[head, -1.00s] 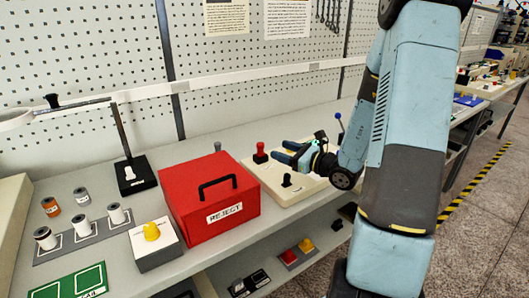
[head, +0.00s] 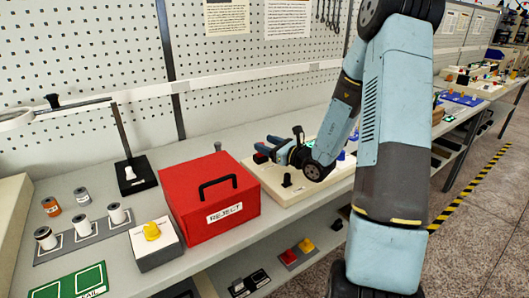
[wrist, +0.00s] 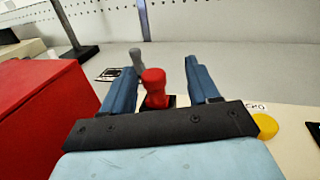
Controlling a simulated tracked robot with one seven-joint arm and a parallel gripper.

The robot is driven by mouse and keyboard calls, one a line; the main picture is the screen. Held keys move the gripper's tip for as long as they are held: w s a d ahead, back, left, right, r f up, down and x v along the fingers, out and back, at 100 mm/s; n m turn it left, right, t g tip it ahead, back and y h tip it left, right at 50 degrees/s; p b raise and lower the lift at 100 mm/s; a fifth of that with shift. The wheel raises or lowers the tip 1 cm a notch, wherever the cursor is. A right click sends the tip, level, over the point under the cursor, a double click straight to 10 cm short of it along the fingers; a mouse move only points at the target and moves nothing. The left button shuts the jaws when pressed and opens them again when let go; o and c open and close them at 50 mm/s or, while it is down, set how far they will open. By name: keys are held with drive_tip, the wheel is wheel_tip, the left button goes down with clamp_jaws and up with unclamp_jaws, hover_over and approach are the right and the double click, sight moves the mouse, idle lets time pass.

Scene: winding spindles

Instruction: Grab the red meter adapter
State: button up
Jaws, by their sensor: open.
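The red adapter (wrist: 154,86), a red knob on a small black base, stands upright between the two blue fingers of my gripper (wrist: 160,74) in the wrist view. The fingers are open, with a gap on each side of the knob; the right gap looks wider. In the head view my gripper (head: 265,144) reaches left over the cream board (head: 272,190), and its fingers largely hide the adapter. I cannot tell exactly how high the fingers are relative to the knob.
A red REJECT box (head: 207,195) stands just left of the board. A grey knob (wrist: 137,60) stands behind the adapter. A black knob (head: 287,180) and a yellow button (wrist: 265,125) are on the near side. A black stand (head: 135,175) stands farther left.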

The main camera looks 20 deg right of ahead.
drive_tip(key=x, duration=0.4)
drive_tip(key=shift+w+a+f, duration=0.2)
drive_tip(key=shift+a+f, duration=0.15)
drive_tip(key=shift+a, duration=0.1)
drive_tip(key=shift+c, duration=0.4)
drive_tip(key=c, duration=1)
drive_tip(key=shift+r, duration=0.1)
